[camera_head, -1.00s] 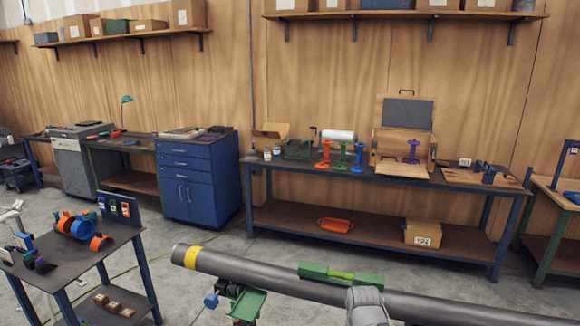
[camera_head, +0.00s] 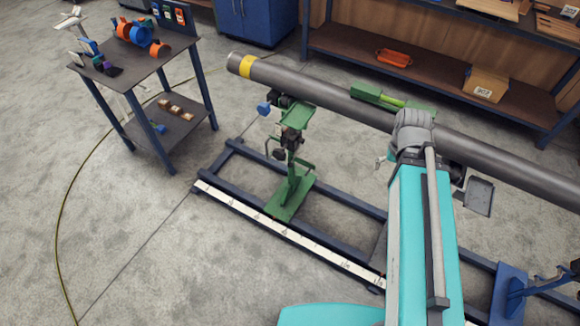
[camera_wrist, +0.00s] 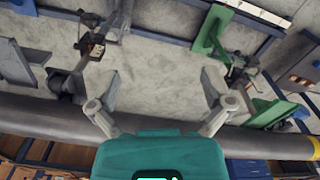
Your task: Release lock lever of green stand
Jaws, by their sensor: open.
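The green stand (camera_head: 291,170) rises from a green foot on the floor rail, below the left part of the grey pipe (camera_head: 330,95). Its head has dark joints and a blue knob (camera_head: 264,108). A thin green bar sticks out beside its post; I cannot tell which part is the lock lever. In the wrist view the stand (camera_wrist: 212,30) is upper right, with its dark joint and green top plate near the pipe. My gripper (camera_wrist: 160,75) is open and empty, its two fingers wide apart, left of the stand and touching nothing visible.
A dark stand (camera_wrist: 90,45) is at the left of the wrist view. A blue stand (camera_head: 512,292) is at the lower right. A small table (camera_head: 140,75) stands left. Open floor lies between.

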